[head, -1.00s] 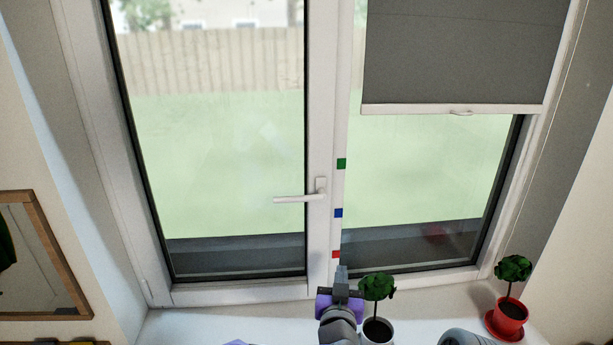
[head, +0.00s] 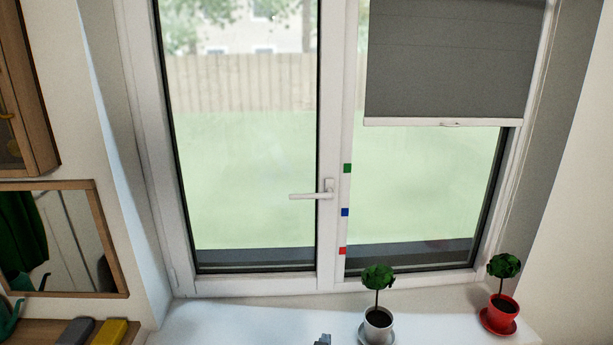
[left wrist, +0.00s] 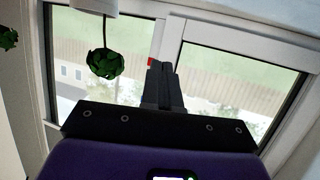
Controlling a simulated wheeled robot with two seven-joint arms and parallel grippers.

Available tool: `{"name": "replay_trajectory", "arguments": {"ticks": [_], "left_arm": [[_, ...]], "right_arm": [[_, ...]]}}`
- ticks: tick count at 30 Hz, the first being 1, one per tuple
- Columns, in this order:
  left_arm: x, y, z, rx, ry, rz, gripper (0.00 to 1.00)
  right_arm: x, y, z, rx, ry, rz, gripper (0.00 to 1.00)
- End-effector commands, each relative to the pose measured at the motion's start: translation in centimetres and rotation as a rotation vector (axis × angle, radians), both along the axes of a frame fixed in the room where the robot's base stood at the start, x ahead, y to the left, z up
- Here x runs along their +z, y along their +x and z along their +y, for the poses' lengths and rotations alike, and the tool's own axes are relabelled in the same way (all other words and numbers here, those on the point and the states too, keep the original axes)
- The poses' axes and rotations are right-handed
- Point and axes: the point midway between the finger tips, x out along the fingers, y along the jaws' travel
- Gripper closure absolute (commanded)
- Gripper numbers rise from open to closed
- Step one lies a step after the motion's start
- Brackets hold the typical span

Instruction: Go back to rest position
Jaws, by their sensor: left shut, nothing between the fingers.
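My left gripper (head: 323,340) barely shows at the bottom edge of the head view, low in front of the windowsill. In the left wrist view my left gripper (left wrist: 162,70) has its dark fingers together with nothing between them. The view is upside down there, with the window behind the fingers. My right gripper is in neither view.
A small tree in a white pot (head: 378,320) stands on the windowsill (head: 240,318), right of my left gripper. A tree in a red pot (head: 499,312) stands further right. The window handle (head: 312,195) is above. A mirror (head: 66,240) hangs at the left.

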Motion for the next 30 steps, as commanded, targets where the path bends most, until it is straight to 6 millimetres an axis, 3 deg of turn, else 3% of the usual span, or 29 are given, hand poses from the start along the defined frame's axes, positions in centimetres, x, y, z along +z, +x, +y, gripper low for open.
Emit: {"name": "replay_trajectory", "arguments": {"ticks": [1, 5, 8, 12, 15, 18, 21, 24, 30], "left_arm": [[-2.8, -0.4, 1.4, 0.004, 0.003, 0.066, 1.00], [-10.5, -2.8, 5.0, 0.012, -0.013, 0.271, 1.00], [-16.8, -6.4, 8.0, 0.027, -0.045, 0.467, 1.00], [-24.0, -13.4, 11.5, 0.064, -0.115, 0.754, 1.00], [-27.4, -19.0, 13.0, 0.090, -0.174, 0.946, 1.00], [-29.3, -23.7, 13.8, 0.115, -0.230, 1.099, 1.00], [-30.2, -26.9, 14.1, 0.131, -0.270, 1.202, 1.00], [-30.4, -28.4, 14.2, 0.139, -0.289, 1.252, 1.00], [-30.5, -28.7, 14.2, 0.140, -0.293, 1.262, 1.00]], "right_arm": [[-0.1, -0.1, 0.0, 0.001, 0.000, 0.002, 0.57], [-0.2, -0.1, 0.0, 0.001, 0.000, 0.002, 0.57], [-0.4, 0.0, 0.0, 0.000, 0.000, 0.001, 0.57], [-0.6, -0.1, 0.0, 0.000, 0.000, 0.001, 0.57], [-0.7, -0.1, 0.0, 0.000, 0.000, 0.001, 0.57], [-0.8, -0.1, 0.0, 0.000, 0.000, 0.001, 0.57], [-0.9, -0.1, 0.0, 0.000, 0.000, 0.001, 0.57], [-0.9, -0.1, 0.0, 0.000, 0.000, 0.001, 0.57], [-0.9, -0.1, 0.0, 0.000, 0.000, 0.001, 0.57]]}}
